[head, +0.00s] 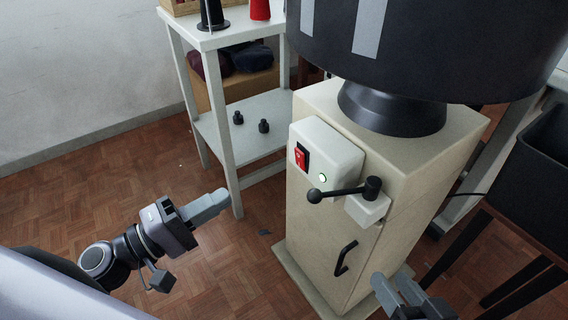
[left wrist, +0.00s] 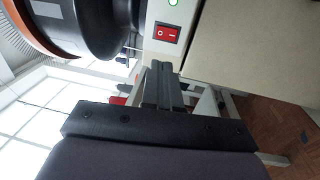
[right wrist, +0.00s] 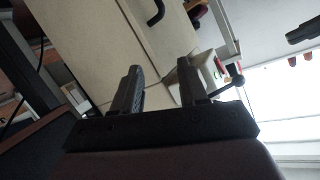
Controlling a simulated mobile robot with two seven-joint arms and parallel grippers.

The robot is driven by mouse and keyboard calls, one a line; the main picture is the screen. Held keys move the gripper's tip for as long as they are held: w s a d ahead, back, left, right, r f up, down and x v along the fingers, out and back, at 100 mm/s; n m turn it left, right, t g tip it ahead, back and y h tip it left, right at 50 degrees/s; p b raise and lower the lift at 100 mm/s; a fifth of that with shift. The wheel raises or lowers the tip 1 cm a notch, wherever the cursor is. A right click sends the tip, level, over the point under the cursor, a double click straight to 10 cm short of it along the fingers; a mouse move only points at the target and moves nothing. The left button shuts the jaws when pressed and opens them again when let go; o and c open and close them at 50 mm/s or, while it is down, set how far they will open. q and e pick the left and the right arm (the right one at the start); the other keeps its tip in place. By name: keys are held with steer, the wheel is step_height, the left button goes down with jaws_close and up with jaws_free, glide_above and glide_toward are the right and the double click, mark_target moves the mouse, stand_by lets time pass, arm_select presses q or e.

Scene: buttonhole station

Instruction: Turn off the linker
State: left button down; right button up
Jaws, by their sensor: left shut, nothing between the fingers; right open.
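The linker is a cream cabinet (head: 330,235) with a dark drum (head: 430,45) on top. A white control box (head: 327,150) on its front carries a red rocker switch (head: 301,156) and a lit green lamp (head: 323,177). In the left wrist view the red switch (left wrist: 167,33) shows I and O marks, beyond the fingers. My left gripper (head: 222,195) is shut and empty, left of the cabinet, lower than the switch and apart from it. My right gripper (head: 408,290) is open and empty, low at the cabinet's right front; it also shows in the right wrist view (right wrist: 160,80).
A black ball-ended lever (head: 340,193) sticks out below the lamp, and a black door handle (head: 345,258) sits lower. A white shelf (head: 240,130) with spools stands behind left. A black bin (head: 535,160) stands right. The floor (head: 200,270) at front left is clear.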

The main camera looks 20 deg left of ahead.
arm_select(q)
steer(key=p, duration=0.2)
glide_toward(298, 154)
steer(key=x, duration=0.5)
steer(key=shift+w+d, duration=0.1)
steer(key=shift+d, duration=0.05)
steer(key=shift+x, duration=0.75)
arm_select(e)
steer(key=shift+s+d+h, duration=0.2)
steer(key=shift+d+h, duration=0.15)
steer(key=shift+d, duration=0.15)
steer(key=shift+s+d+h, duration=0.15)
steer(key=shift+d+h, duration=0.2)
steer(key=shift+d, duration=0.15)
arm_select(q)
steer(key=shift+f, duration=0.1)
arm_select(e)
steer(key=shift+r, duration=0.1)
